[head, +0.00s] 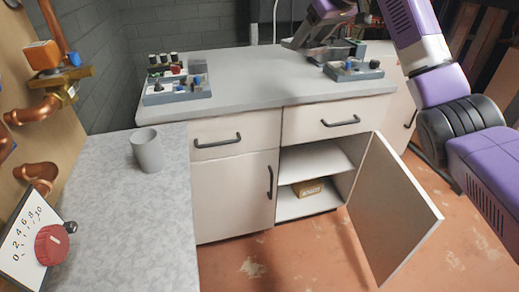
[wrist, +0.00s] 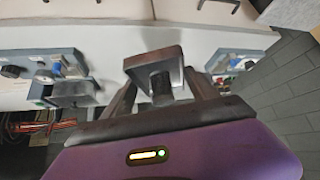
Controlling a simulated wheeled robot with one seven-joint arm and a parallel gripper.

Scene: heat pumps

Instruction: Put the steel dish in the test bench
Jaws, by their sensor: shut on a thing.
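A cream cabinet with a grey worktop (head: 245,72), which appears to be the test bench, stands at the back. Its right-hand door (head: 392,210) hangs wide open, showing a shelf (head: 312,160); both drawers are shut. My gripper (head: 318,50) is over the back right of the worktop. In the wrist view my gripper (wrist: 160,90) is shut on a dark grey square piece (wrist: 153,62) with a short dark stem. I cannot tell whether this piece is the steel dish. In the head view the arm hides what it holds.
Grey trays with knobs and small parts sit on the worktop at left (head: 177,90) and right (head: 353,70). A brown box (head: 308,188) lies in the cupboard's lower space. A grey cup (head: 147,150) stands on the near counter (head: 125,215). The middle of the worktop is clear.

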